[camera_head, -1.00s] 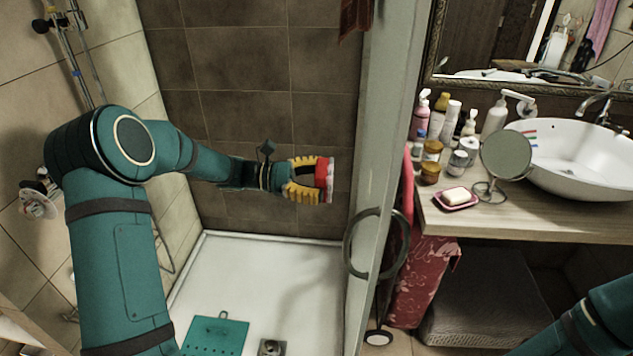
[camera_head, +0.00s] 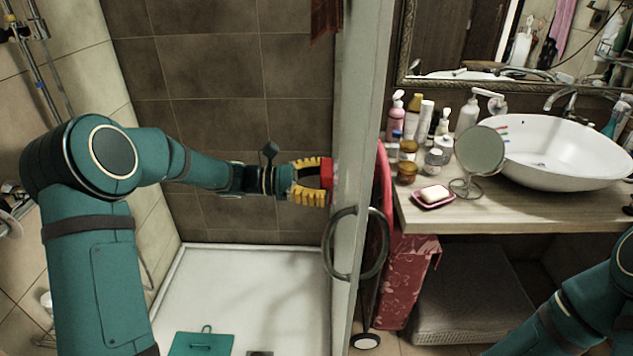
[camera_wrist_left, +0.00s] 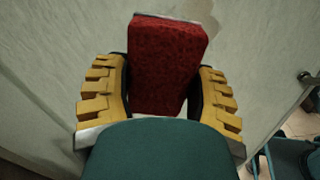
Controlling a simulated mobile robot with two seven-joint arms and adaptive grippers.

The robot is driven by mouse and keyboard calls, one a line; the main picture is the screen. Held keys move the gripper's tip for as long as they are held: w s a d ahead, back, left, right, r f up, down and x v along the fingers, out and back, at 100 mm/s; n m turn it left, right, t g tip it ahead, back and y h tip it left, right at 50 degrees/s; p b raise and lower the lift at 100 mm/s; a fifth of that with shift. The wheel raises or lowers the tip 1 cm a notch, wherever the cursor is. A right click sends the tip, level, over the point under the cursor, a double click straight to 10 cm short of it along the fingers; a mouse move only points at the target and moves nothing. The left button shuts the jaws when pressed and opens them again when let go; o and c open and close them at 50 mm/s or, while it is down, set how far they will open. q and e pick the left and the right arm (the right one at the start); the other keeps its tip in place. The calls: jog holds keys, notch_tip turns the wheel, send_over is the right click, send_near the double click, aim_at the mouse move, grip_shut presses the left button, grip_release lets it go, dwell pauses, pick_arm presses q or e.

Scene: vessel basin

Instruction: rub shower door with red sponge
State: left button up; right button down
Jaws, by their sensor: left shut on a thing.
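My left gripper (camera_head: 314,181) has yellow fingers and is shut on the red sponge (camera_head: 327,174). The sponge also shows in the left wrist view (camera_wrist_left: 166,62), standing out between the two fingers (camera_wrist_left: 160,95). The shower door (camera_head: 357,130) is a pale, upright panel with a round dark handle (camera_head: 355,243). The sponge is at the inner side of the door, above the handle; its far end meets or nearly meets the pale panel in the left wrist view. My right arm shows at the lower right, but its gripper is out of view.
A white shower tray (camera_head: 250,290) lies below, with a teal item (camera_head: 203,343) on it. Right of the door stand a wooden counter (camera_head: 480,213) with bottles and a soap dish (camera_head: 433,197), and a white basin (camera_head: 565,155). A tiled wall (camera_head: 220,75) is behind.

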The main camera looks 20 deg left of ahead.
aim_at(331, 162)
pick_arm(q)
jog(key=shift+x, duration=1)
dwell(0.7)
jog(key=shift+s, duration=0.15)
jog(key=shift+s+d, duration=0.35)
jog(key=shift+s, duration=0.8)
jog(key=shift+s+d, duration=0.4)
jog(key=shift+s, duration=0.7)
jog(key=shift+s+d, duration=0.35)
jog(key=shift+s, duration=0.8)
